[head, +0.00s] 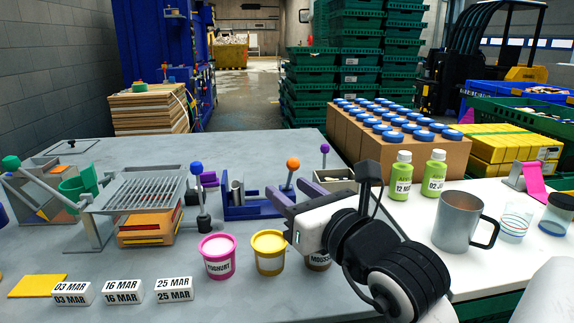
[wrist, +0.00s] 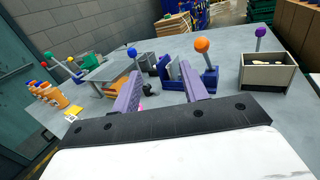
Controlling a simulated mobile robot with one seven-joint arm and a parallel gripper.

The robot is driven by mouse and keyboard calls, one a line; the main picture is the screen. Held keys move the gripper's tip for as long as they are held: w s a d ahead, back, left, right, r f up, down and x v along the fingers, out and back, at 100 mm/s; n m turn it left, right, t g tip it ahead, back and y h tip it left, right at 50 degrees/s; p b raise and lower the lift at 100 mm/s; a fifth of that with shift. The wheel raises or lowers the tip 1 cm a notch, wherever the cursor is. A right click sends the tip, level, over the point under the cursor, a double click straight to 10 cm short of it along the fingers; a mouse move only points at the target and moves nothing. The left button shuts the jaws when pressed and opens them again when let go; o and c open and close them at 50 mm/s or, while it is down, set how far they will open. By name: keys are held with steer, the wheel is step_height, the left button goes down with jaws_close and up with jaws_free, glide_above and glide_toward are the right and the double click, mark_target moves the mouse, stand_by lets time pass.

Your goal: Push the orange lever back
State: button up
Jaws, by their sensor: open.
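The orange lever is a stick with an orange ball knob (head: 293,164), standing up at the right side of a blue fixture (head: 250,211) on the grey table. In the wrist view the orange knob (wrist: 202,45) is ahead of and a little right of my fingers. My gripper (head: 281,197) is open and empty, its purple fingers in front of the fixture. In the wrist view the two fingers of my gripper (wrist: 163,92) are spread apart, with the knob beyond the right fingertip. I see no contact with the lever.
A blue-knobbed lever (head: 197,168) stands left of the fixture, and a purple-knobbed lever (head: 324,149) rises by a beige box (head: 335,180) at right. Green bottles (head: 402,176) are at right.

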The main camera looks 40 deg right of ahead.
mark_target(296, 166)
steer(key=s+d+h, duration=0.1)
steer(key=s+d+m+h, duration=0.1)
steer(key=d, duration=0.1)
steer(key=s+d+g+h, duration=0.1)
steer(key=shift+d+f+m, duration=0.35)
steer(key=shift+d+m, duration=0.05)
steer(key=p+x, duration=0.3)
steer(key=x, duration=1)
steer(key=shift+w+d, duration=0.15)
steer(key=shift+w, duration=0.15)
jaws_close()
